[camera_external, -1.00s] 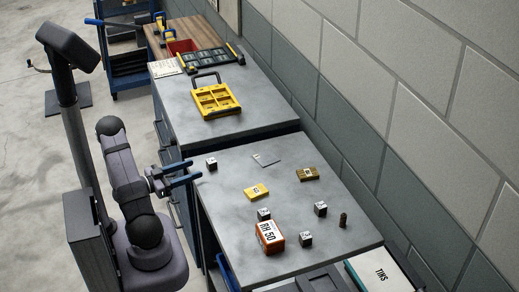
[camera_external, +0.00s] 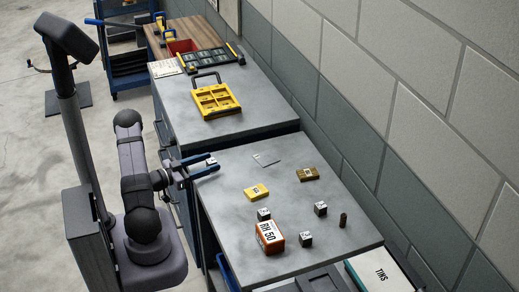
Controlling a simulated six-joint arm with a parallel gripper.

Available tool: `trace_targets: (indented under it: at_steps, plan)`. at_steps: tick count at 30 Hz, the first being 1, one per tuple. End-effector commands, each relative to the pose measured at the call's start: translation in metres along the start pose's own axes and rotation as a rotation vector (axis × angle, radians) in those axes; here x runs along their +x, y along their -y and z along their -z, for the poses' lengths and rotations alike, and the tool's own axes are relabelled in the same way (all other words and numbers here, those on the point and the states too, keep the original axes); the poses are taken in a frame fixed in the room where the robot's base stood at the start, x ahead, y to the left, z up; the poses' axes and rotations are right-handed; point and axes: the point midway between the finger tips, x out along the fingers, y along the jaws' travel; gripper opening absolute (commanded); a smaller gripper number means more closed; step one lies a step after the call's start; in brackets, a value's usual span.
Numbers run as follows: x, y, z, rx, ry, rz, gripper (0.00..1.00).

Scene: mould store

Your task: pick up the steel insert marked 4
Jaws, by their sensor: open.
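Several small steel cubes with white marked faces lie on the near grey bench; the marks are too small to read, so I cannot tell which is the 4. One cube (camera_external: 210,162) sits at the bench's left corner. My gripper (camera_external: 214,164) is open, its blue fingers on either side of that cube in the picture; I cannot tell if they touch it. The other cubes are a left one (camera_external: 263,214), a right one (camera_external: 320,208) and a front one (camera_external: 306,239), all clear of my gripper.
An orange box marked RH 50 (camera_external: 268,238) stands close to the left and front cubes. A yellow block (camera_external: 256,191), a brown-yellow block (camera_external: 307,174), a grey card (camera_external: 266,159) and a dark cylinder (camera_external: 343,220) share the bench. A yellow tray (camera_external: 216,114) lies on the far bench.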

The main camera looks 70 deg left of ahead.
Motion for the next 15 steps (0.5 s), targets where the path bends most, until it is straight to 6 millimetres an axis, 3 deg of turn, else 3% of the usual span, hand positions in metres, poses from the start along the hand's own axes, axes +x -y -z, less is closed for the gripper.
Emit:
trace_targets:
  at_steps: [6,12,15]
  plan:
    - [0.0004,0.0003,-0.0004,0.0,0.0,0.001,0.48]
    - [0.0002,0.0002,-0.0004,0.0,0.0,0.001,0.0]
    - [0.0002,0.0004,0.0004,0.001,-0.002,0.001,0.0]
